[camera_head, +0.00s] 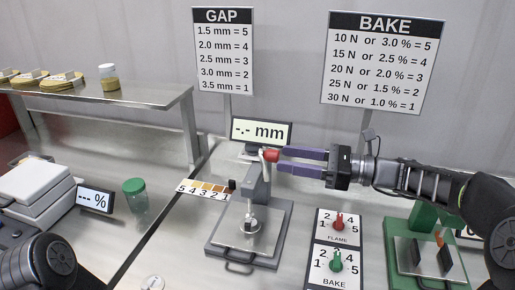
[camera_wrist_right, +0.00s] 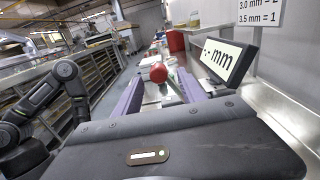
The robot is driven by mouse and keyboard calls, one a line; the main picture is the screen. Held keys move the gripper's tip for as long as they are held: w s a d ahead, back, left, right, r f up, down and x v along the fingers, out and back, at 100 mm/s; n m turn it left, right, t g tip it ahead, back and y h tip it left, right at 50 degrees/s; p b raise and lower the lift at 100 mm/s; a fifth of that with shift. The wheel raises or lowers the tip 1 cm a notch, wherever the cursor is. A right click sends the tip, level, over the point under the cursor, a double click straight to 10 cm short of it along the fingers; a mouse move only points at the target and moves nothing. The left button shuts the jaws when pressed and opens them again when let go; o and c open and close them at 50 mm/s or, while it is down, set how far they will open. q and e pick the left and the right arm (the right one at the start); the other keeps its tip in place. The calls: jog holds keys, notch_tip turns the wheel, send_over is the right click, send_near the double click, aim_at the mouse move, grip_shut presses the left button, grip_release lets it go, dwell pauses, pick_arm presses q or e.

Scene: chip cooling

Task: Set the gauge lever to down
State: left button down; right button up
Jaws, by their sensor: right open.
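The gauge (camera_head: 252,222) stands on a grey base plate in the middle of the counter. Its lever ends in a red knob (camera_head: 271,156), which is up at the top of the gauge, just below the display. The red knob also shows in the right wrist view (camera_wrist_right: 158,73). My right gripper (camera_head: 279,160) comes in from the right with its purple fingers apart. The fingertips are at the knob, and the knob appears between them; I cannot tell whether they touch it. The gauge display (camera_head: 262,132) reads "-.- mm". My left gripper is out of view; only part of my left arm shows.
Right of the gauge are the flame dial (camera_head: 338,222) and bake dial (camera_head: 336,262), then a green press (camera_head: 425,245). A colour strip (camera_head: 205,190) lies behind the gauge's left side.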

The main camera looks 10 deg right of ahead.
aim_at(264, 155)
jog(key=shift+s, duration=0.15)
jog(key=shift+p+x, duration=0.8)
jog(key=shift+x, duration=3.1)
grip_shut()
